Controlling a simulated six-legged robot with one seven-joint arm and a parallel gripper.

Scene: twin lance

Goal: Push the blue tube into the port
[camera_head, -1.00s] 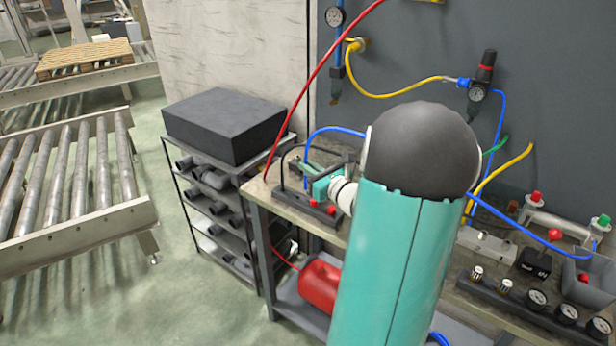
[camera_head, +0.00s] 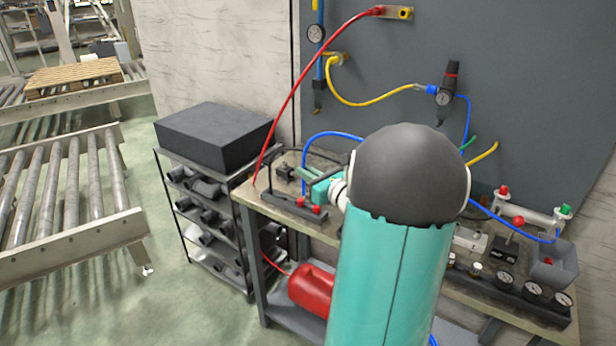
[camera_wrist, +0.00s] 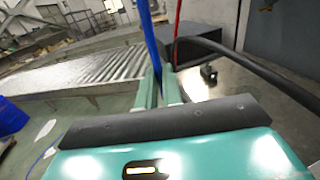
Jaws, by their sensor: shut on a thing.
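My gripper (camera_wrist: 160,88) is shut on the blue tube (camera_wrist: 148,40), which rises upright between the two teal fingers in the wrist view. In the head view my gripper (camera_head: 308,176) is small and partly hidden behind my own arm, above the left end of the workbench. The blue tube (camera_head: 335,135) arcs up from the fingers and bends right behind my arm. I cannot make out the port or the tube's end.
A black handle-like bar (camera_wrist: 262,78) curves close to my fingers on the right. A red hose (camera_head: 305,70) runs from the bench to a wall fitting. A shelf rack (camera_head: 215,235) with a black box (camera_head: 214,136) stands left of the workbench (camera_head: 250,196). Gauges line the bench's right side.

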